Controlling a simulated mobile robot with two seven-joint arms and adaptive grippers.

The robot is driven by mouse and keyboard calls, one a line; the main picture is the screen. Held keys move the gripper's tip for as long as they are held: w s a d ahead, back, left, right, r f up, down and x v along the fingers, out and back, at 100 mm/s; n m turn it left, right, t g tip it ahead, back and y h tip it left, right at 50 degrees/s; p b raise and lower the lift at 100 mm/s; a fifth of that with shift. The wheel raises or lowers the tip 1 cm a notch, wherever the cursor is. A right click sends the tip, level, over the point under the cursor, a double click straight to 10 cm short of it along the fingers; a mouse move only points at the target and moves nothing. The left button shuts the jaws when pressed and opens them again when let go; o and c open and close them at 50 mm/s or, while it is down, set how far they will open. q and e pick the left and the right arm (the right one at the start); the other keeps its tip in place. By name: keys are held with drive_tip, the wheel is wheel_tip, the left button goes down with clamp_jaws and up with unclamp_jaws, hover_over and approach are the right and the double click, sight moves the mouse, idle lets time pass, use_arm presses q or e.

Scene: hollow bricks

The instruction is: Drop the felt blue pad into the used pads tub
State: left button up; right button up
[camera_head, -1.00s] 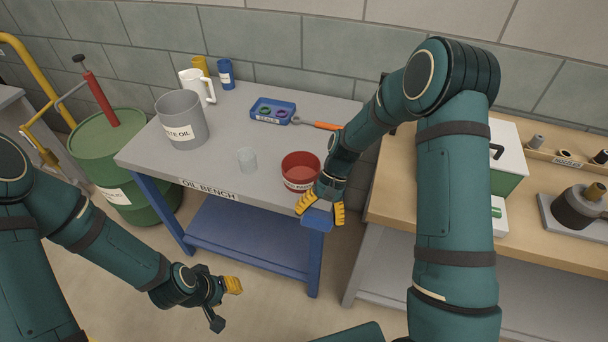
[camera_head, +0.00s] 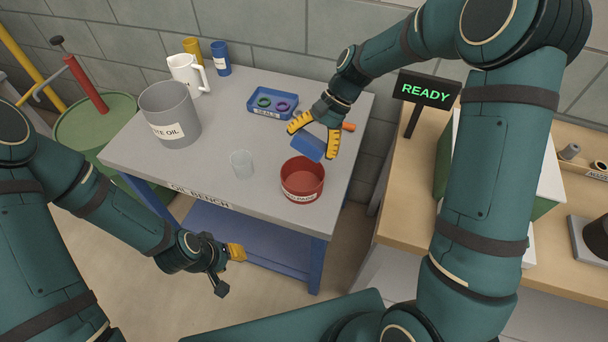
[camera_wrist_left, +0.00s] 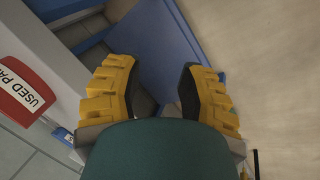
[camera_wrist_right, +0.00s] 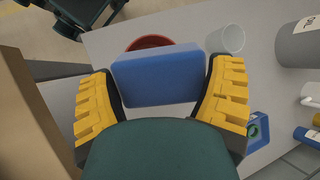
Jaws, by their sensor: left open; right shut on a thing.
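The felt blue pad (camera_head: 308,148) is held by my right gripper (camera_head: 316,140), which is shut on it above the oil bench. The pad also spans the two yellow fingers in the right wrist view (camera_wrist_right: 158,75). The red used pads tub (camera_head: 302,180) stands on the bench near its right front corner. In the head view the pad appears just behind and above the tub. In the right wrist view the pad partly hides the tub (camera_wrist_right: 150,42). My left gripper (camera_head: 232,268) is open and empty, low in front of the bench; its fingers show apart in the left wrist view (camera_wrist_left: 158,90).
On the oil bench (camera_head: 222,137) stand a clear cup (camera_head: 241,164), a grey waste oil container (camera_head: 170,113), a white jug (camera_head: 186,75), a blue tray with rings (camera_head: 272,103) and two small canisters. A READY sign (camera_head: 427,91) stands on the wooden bench at right.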

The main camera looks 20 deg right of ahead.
drive_tip(key=shift+s+f+b, duration=0.15)
drive_tip(key=shift+f+b, duration=0.15)
drive_tip(key=shift+f, duration=0.1)
wheel_tip(320, 180, down, 5)
drive_tip(key=b, duration=0.3)
drive_tip(key=shift+r+b, duration=0.1)
drive_tip(key=shift+b, duration=0.3)
drive_tip(key=o, duration=0.8)
drive_tip(key=v, duration=1.2)
